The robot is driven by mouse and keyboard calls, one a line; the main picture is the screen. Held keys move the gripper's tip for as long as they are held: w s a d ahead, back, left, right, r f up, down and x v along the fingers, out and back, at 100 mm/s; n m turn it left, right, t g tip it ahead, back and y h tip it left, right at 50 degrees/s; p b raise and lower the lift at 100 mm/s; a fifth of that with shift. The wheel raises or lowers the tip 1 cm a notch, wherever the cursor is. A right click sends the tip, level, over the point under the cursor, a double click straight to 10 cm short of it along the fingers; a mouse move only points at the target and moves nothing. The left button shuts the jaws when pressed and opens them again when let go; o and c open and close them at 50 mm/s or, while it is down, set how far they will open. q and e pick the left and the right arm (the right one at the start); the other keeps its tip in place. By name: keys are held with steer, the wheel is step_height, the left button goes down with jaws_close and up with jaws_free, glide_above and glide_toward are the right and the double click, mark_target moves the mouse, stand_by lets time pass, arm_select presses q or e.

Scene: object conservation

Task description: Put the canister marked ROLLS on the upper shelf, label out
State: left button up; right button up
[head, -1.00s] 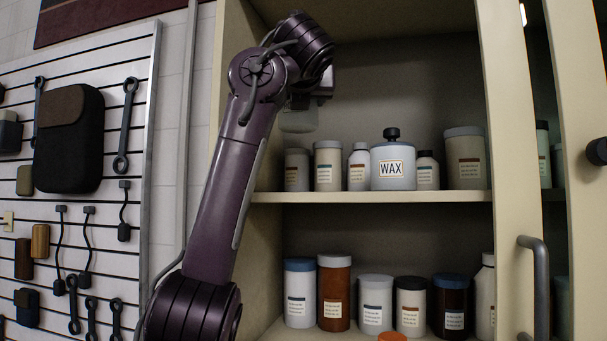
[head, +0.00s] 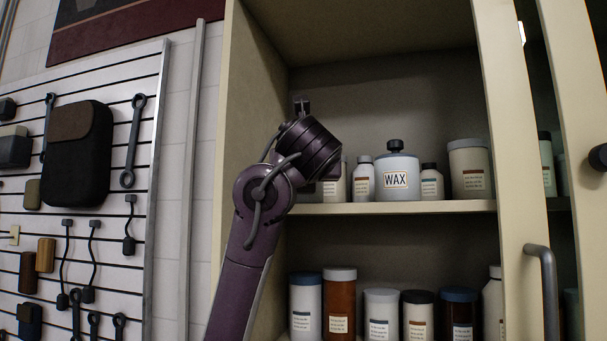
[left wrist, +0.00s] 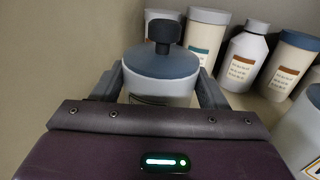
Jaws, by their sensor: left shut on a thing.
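My left gripper (left wrist: 162,82) is shut on a pale canister (left wrist: 160,64) with a grey-blue lid and black knob, between its fingers in the left wrist view. Only the top edge of its label shows, so I cannot read it. The canister is upright at the left end of the upper shelf (head: 430,207), in front of several containers; I cannot tell whether it touches the shelf. In the head view my arm hides the held canister. A similar canister marked WAX (head: 396,166) stands mid-shelf. My right gripper is not in view.
Behind the held canister stand a bottle (left wrist: 245,58) and jars (left wrist: 205,35), close by. The WAX canister is near on the right. Several jars (head: 340,305) fill the lower shelf. The cabinet's left wall (head: 255,100) is close to my arm. An open door (head: 515,120) stands at right.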

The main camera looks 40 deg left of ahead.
arm_select(q)
steer(key=shift+s, duration=0.1)
steer(key=shift+f, duration=0.1)
steer(key=o, duration=1.3)
steer(key=shift+d, duration=0.1)
steer(key=shift+r, duration=0.25)
steer(key=b+v, duration=0.5)
steer(key=v, duration=0.7)
